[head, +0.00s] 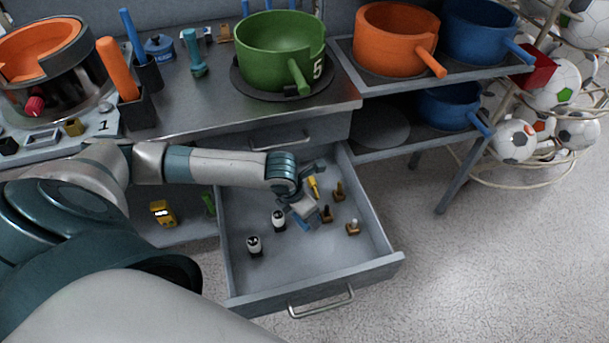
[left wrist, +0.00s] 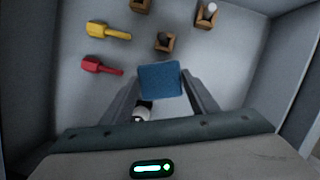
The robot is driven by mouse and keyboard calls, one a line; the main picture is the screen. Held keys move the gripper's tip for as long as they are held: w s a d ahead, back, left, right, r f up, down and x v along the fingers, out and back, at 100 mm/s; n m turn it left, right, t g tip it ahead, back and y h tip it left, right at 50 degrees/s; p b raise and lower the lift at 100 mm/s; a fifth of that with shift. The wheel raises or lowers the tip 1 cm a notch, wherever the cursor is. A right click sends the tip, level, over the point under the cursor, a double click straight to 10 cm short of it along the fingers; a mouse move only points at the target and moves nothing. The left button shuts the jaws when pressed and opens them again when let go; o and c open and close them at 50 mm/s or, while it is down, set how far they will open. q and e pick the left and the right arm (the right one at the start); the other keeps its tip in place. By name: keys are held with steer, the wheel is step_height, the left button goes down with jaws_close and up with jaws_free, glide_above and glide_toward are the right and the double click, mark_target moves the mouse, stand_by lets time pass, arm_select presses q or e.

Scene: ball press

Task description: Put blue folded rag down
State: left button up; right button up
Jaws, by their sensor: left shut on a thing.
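The blue folded rag (left wrist: 160,80) is a small blue block in the left wrist view, between the two fingers of my left gripper (left wrist: 161,88). The gripper is shut on it. In the head view my left gripper (head: 305,212) reaches down into the open drawer (head: 330,262), and only a small blue part of the rag (head: 300,222) shows below it. I cannot tell whether the rag touches the drawer floor. My right gripper is not in view.
In the drawer, several wooden-based pieces (head: 352,229), a yellow tool (head: 313,187), a red tool (left wrist: 100,66) and two black-and-white cylinders (head: 254,245) lie near the gripper. The drawer's front right is bare. A counter with a green pot (head: 270,55) stands behind.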

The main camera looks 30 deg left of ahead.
arm_select(q)
steer(key=shift+f, duration=2)
steer(key=o, duration=1)
steer(key=v, duration=1.2)
steer(key=shift+r, duration=0.1)
